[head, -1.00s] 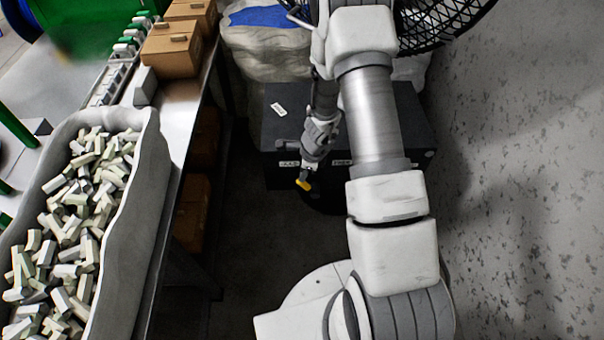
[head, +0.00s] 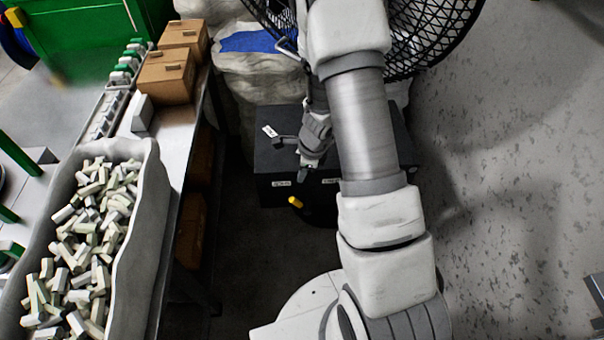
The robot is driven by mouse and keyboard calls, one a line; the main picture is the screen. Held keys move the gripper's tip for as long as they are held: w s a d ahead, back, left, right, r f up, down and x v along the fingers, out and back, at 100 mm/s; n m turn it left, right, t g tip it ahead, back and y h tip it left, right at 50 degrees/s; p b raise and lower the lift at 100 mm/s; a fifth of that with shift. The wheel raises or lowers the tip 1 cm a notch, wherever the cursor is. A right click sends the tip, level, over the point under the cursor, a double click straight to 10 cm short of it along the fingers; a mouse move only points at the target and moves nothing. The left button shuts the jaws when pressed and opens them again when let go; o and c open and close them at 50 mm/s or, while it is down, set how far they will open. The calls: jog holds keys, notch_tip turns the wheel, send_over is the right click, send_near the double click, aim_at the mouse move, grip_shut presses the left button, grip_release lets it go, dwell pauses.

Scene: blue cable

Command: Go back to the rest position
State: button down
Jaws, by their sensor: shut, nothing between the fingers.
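My gripper (head: 303,174) shows small in the head view, left of my grey and white arm, pointing down in front of the black box. It is shut and nothing is seen held in it. My upper arm covers the middle right of the view, and part of my forearm is hidden behind it. A small yellow piece (head: 295,202) shows just below the fingertips, apart from them in the picture. I cannot tell what it belongs to.
A black box (head: 265,165) stands behind my gripper, with a large black fan (head: 432,38) beyond. At left is a metal bench (head: 178,140) with brown boxes (head: 165,82) and a grey bin (head: 150,200) of pale blocks. Floor (head: 490,200) at right is mostly clear.

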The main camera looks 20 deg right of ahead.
dwell(0.3)
jog(key=s+a+r+n+t+p, duration=0.15)
jog(key=r+n, duration=0.25)
jog(key=r, duration=0.5)
jog(key=s+a+r+n+y+p, duration=0.1)
jog(key=a+r+n, duration=0.2)
jog(key=r, duration=0.6)
jog(key=s+a+r+n+p, duration=0.15)
jog(key=r+n, duration=0.25)
jog(key=r, duration=0.4)
jog(key=s+d+r+n+t+h+p, duration=0.2)
jog(key=s+r+n+p, duration=0.3)
jog(key=s+r+n, duration=0.6)
jog(key=s+r, duration=0.5)
jog(key=r, duration=0.2)
jog(key=shift+s+n+h, duration=0.2)
jog(key=shift+n+h, duration=0.1)
jog(key=shift+d, duration=0.15)
